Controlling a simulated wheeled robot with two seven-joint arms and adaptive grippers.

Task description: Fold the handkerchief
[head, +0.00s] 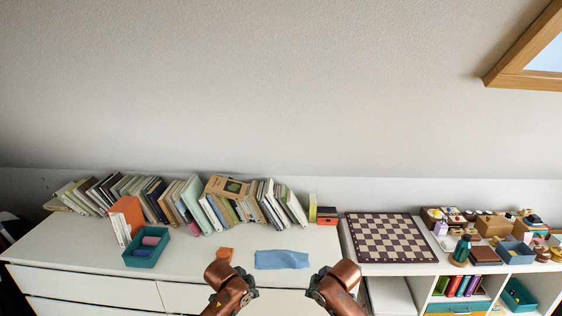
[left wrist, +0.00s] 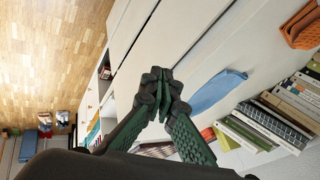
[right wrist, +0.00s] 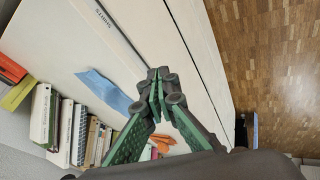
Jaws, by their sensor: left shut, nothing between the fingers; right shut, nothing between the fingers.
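The blue handkerchief (head: 282,260) lies flat on the white dresser top near its front edge, as a wide strip with slightly uneven edges. It also shows in the left wrist view (left wrist: 215,92) and the right wrist view (right wrist: 108,92). My left gripper (head: 250,276) is in front of the handkerchief, to its left, and my right gripper (head: 314,278) is in front, to its right. Both are apart from the cloth. In the wrist views the left fingertips (left wrist: 164,82) and right fingertips (right wrist: 157,82) meet with nothing between them.
An orange item (head: 225,254) lies just left of the handkerchief. A teal box (head: 146,250) stands further left. A row of books (head: 180,200) leans along the wall. A chessboard (head: 388,238) lies to the right. The dresser top around the cloth is mostly clear.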

